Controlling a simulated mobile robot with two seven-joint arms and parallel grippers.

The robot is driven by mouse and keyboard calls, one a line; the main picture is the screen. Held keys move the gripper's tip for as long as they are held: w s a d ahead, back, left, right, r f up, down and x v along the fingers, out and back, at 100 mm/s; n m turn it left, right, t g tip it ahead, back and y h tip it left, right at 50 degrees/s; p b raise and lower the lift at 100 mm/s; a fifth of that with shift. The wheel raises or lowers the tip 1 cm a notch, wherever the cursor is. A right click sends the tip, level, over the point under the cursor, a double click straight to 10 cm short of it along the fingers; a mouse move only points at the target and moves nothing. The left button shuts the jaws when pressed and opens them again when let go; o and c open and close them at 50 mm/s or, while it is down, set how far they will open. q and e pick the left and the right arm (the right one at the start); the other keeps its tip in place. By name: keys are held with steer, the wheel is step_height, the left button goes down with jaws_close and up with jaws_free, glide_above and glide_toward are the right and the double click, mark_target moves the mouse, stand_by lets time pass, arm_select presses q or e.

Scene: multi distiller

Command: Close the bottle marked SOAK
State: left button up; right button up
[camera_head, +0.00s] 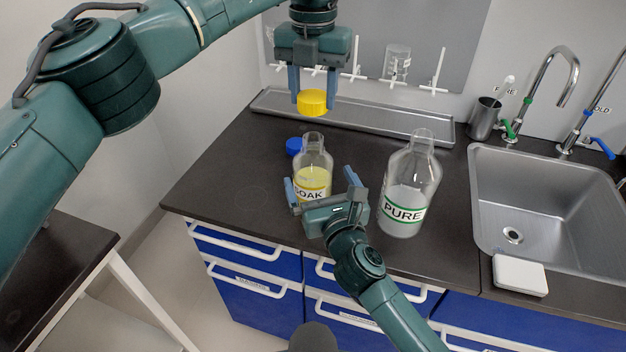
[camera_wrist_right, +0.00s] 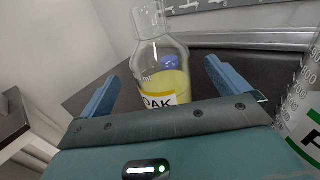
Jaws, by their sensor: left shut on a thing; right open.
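The SOAK bottle (camera_head: 313,172) stands upright and uncapped on the dark counter, with yellow liquid and a yellow-edged label. My left gripper (camera_head: 312,98) is shut on a yellow cap (camera_head: 312,103) and holds it above the bottle's open neck, apart from it. My right gripper (camera_head: 320,190) is open at the front of the bottle, its fingers at either side. In the right wrist view the SOAK bottle (camera_wrist_right: 160,75) shows beyond the spread fingers of the right gripper (camera_wrist_right: 165,90). Whether the fingers touch the glass is unclear.
A larger uncapped PURE bottle (camera_head: 408,190) stands to the right. A blue cap (camera_head: 294,146) lies on the counter behind the SOAK bottle. A metal tray (camera_head: 385,122) runs along the back, with a sink (camera_head: 545,205) at the right. The counter's left part is clear.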

mark_target(313, 137)
steer(key=x, duration=0.4)
steer(key=shift+w+a, duration=0.2)
steer(key=shift+w, duration=0.2)
steer(key=shift+c, duration=0.3)
steer(key=c, duration=1.3)
arm_select(q)
steer(key=shift+f, duration=2.5)
arm_select(e)
steer(key=shift+c, duration=0.2)
